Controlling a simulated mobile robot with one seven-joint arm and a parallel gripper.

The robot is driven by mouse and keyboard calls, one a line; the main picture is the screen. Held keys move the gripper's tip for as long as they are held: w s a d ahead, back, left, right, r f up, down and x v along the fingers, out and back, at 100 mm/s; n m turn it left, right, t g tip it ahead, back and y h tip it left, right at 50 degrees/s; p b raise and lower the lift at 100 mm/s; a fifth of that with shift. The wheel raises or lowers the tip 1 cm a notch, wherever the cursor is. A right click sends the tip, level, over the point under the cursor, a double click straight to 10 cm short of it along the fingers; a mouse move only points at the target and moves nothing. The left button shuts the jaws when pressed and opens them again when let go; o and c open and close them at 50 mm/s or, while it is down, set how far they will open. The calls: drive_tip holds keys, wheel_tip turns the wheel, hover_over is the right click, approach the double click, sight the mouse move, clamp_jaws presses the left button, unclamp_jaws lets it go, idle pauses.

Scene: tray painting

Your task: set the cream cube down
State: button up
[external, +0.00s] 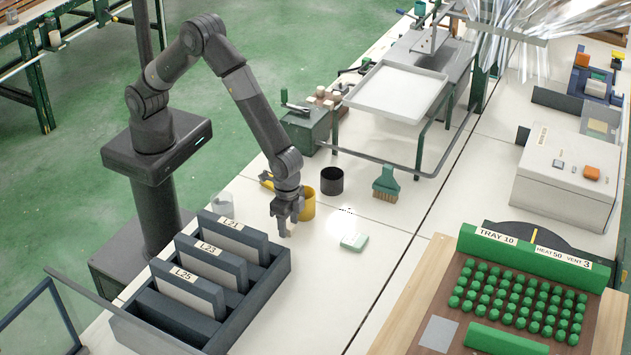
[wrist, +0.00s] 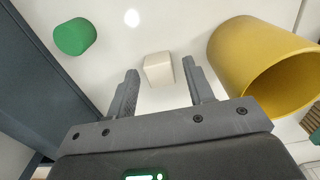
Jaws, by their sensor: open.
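The cream cube (wrist: 158,69) rests on the white table in the wrist view. It lies between the two fingertips in the picture, with a visible gap on either side. My gripper (wrist: 160,72) is open and its fingers do not touch the cube. In the external view my gripper (external: 286,219) points down low over the table, just left of the yellow cup. A small pale patch (external: 291,233) under the fingertips there looks like the cube, partly hidden by a finger.
The yellow cup (wrist: 235,55) stands close to the right finger. A green cylinder (wrist: 75,36) lies to the left. The dark rack (external: 276,276) with upright panels is near my gripper.

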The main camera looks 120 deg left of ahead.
wheel_tip(320, 180, up, 12)
wheel_tip(320, 180, up, 10)
drive_tip(key=f+t, duration=0.1)
hover_over(288, 225)
drive_tip(key=s+a, duration=0.3)
drive_tip(key=s, duration=0.2)
drive_tip(key=s+a+r+t, duration=0.2)
drive_tip(key=s+a+r, duration=0.2)
drive_tip(key=s+r, duration=0.45)
drive_tip(key=s+a+r+t, duration=0.1)
drive_tip(key=s+a, duration=0.1)
drive_tip(key=s, duration=0.8)
drive_tip(key=s+a+r+t, duration=0.1)
drive_tip(key=s+a, duration=0.1)
drive_tip(key=s, duration=0.8)
drive_tip(key=shift+s+r+t, duration=0.2)
drive_tip(key=shift+s+t, duration=0.05)
drive_tip(key=shift+t, duration=0.05)
